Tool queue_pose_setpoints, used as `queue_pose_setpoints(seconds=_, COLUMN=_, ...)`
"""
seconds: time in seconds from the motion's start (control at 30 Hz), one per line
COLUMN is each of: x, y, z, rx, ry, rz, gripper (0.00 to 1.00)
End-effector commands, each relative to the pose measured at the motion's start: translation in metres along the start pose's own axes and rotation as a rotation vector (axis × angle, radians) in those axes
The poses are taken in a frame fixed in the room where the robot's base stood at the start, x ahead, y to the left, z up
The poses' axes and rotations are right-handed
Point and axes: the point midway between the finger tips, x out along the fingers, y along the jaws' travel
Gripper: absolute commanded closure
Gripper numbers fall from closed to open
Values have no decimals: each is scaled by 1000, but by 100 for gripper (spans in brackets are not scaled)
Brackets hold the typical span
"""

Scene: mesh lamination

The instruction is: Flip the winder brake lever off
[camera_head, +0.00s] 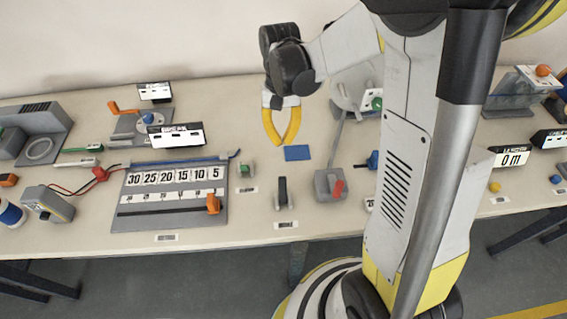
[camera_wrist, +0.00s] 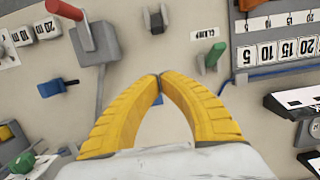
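A black lever on a small grey base (camera_head: 282,193) stands near the table's front edge, behind a small label that seems to read BRAKE (camera_head: 286,225). It also shows at the top of the wrist view (camera_wrist: 156,18). I cannot tell which way counts as off. My gripper (camera_head: 285,143) hangs above the table, behind the lever and apart from it. Its yellow fingers curve together and their tips meet in the wrist view (camera_wrist: 160,76), with nothing held. A blue pad (camera_head: 297,153) lies on the table by the fingertips, partly hidden by them in the wrist view.
A grey box with a red lever (camera_head: 330,184) stands right of the black lever. A green clamp (camera_head: 246,170) and a numbered board with an orange slider (camera_head: 170,211) are to the left. A blue knob (camera_head: 372,160) is to the right. My arm hides part of the table's right side.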

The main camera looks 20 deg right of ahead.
Motion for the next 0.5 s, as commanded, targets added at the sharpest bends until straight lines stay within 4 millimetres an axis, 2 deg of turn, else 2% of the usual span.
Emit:
queue_pose_setpoints(seconds=0.17, x=23, y=0, z=-1, rx=0, ry=0, rz=0, gripper=100)
queue_pose_setpoints(seconds=0.5, x=97, y=0, z=-1, rx=0, ry=1, rz=0, gripper=100)
